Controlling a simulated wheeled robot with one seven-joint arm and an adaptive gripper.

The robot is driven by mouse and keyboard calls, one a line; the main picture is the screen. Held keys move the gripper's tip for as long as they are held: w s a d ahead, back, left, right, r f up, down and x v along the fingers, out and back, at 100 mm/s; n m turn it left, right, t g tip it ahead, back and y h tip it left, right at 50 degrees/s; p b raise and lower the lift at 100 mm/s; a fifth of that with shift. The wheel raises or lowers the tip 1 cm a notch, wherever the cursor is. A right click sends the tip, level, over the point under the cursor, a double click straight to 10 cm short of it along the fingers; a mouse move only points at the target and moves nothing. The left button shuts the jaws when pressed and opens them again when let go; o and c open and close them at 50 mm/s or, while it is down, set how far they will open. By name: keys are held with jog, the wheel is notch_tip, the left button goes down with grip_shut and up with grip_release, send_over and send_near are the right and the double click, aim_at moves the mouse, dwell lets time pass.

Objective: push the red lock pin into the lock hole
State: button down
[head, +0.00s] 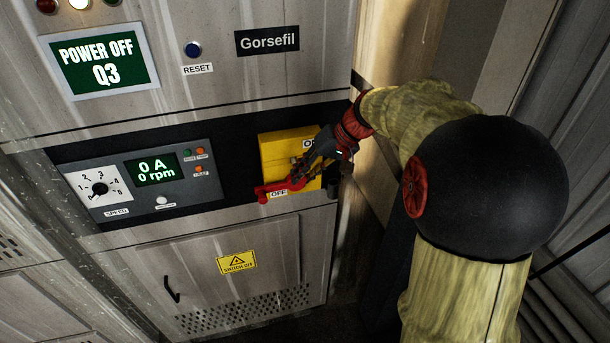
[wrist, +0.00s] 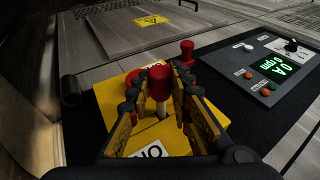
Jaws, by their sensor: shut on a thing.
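The yellow switch box (head: 277,150) is on the dark panel strip, its red lever part slanting to the lower left by the OFF label (head: 279,193). My gripper (head: 302,174) reaches down from the right over the box. In the wrist view, its fingers (wrist: 159,88) are closed around a red handle (wrist: 159,82) with a pale stalk. A separate upright red knob, which looks like the lock pin (wrist: 187,51), stands just beyond the right finger; in the head view it seems to be the red left end (head: 261,193). I cannot make out the lock hole.
A control panel with a speed dial (head: 100,189) and a display (head: 156,170) reading 0 A, 0 rpm lies left of the box. Above, a screen (head: 104,61) reads POWER OFF Q3. A dark cylinder (wrist: 70,90) stands beside the box. A cabinet door (head: 200,275) is below.

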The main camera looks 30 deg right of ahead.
jog(key=shift+w+d, duration=0.15)
jog(key=shift+w, duration=0.35)
jog(key=c, duration=1.5)
grip_release()
jog(key=shift+c, duration=0.2)
jog(key=shift+r, duration=0.1)
jog(key=v, duration=1.2)
